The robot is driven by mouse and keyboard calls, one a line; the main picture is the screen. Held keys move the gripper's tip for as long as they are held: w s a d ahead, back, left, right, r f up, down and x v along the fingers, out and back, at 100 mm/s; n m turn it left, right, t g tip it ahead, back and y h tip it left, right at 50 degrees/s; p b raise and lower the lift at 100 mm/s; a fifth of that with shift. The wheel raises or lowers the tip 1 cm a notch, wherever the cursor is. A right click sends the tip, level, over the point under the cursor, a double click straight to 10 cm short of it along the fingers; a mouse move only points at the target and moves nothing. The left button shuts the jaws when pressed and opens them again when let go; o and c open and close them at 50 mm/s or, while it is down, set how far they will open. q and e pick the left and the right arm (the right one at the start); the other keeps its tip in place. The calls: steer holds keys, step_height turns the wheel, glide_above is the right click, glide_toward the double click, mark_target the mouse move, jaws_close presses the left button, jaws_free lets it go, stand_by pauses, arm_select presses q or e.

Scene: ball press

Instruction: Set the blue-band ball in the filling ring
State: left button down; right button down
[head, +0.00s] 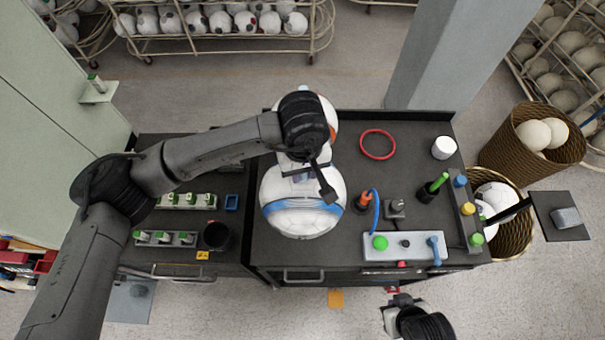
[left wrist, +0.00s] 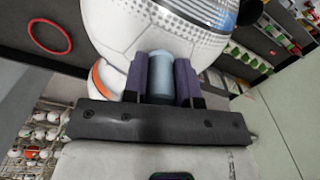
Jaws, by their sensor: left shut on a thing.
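The blue-band ball (head: 303,222) is a large white ball with a blue stripe, at the middle front of the dark worktop in the head view. It fills the top of the left wrist view (left wrist: 135,35). My left gripper (left wrist: 167,78) is shut on a short grey-blue stub (left wrist: 162,75) that appears joined to the ball; the arm comes over the ball from behind in the head view. Whether the ball touches the worktop is hidden. A red ring (head: 378,144) lies empty on the worktop, right of and behind the ball. My right gripper (head: 393,306) is beyond the front edge, its fingers unclear.
A white-and-orange ball (head: 331,122) is behind the blue-band ball, partly covered by my arm. A control panel (head: 405,247), tools and a white cup (head: 444,148) stand at the right. Small green-topped parts (head: 186,200) are at the left. The worktop around the red ring is clear.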

arm_select(q)
steer(key=shift+f+p, duration=0.9)
steer(key=shift+f, duration=1.1)
steer(key=shift+f, duration=0.1)
steer(key=shift+f+b, duration=0.25)
steer(key=shift+b, duration=0.25)
steer(key=c, duration=0.9)
jaws_free()
